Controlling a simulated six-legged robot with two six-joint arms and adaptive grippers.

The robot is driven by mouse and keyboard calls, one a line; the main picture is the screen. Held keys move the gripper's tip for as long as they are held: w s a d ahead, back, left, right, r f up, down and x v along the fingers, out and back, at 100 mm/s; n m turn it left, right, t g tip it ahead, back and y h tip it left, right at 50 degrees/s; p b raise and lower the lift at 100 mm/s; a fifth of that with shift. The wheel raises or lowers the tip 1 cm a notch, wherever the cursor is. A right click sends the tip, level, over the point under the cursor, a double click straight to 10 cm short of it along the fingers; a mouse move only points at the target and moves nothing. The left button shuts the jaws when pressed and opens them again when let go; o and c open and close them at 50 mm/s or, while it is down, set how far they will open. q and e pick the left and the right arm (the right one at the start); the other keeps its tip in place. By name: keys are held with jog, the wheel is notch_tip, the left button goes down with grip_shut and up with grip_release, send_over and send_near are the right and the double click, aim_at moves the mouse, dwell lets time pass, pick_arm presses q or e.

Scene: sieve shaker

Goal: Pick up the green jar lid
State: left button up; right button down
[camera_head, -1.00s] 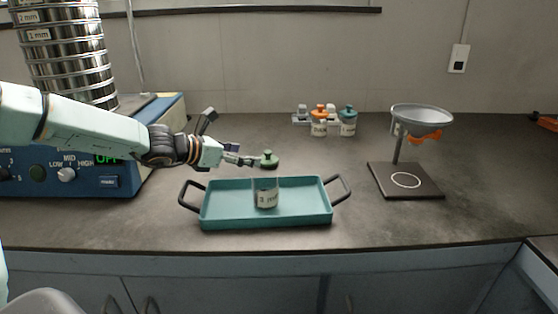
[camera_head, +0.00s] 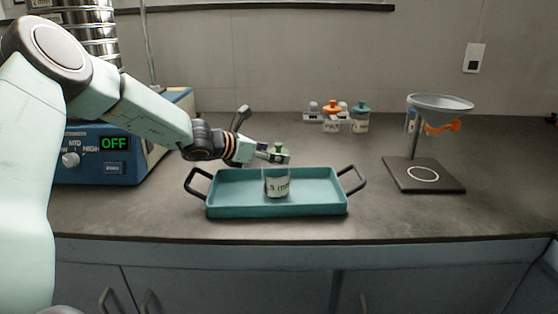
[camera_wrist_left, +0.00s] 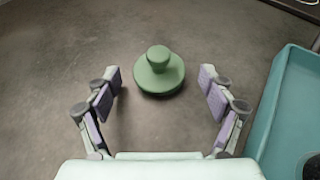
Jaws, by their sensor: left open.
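The green jar lid (camera_wrist_left: 159,75), a round disc with a knob, lies on the dark worktop in the left wrist view. It also shows in the head view (camera_head: 279,149), just behind the teal tray (camera_head: 225,211). My left gripper (camera_head: 275,152) is open at the lid, partly covering it in the head view. In the wrist view its spread fingers (camera_wrist_left: 160,80) flank the lid with a gap on each side. A clear jar (camera_head: 278,186) labelled "3 mm" stands in the tray. My right gripper is not in view.
The tray's edge (camera_wrist_left: 272,110) is close on the right in the wrist view. A blue shaker (camera_head: 120,165) reading OFF stands left. Several small lidded jars (camera_head: 333,115) stand behind. A funnel stand (camera_head: 425,175) is at right, with clear worktop between.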

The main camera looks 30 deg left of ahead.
pick_arm(q)
jog(key=shift+c, duration=0.3)
jog(key=shift+w, duration=0.1)
jog(key=c, duration=1)
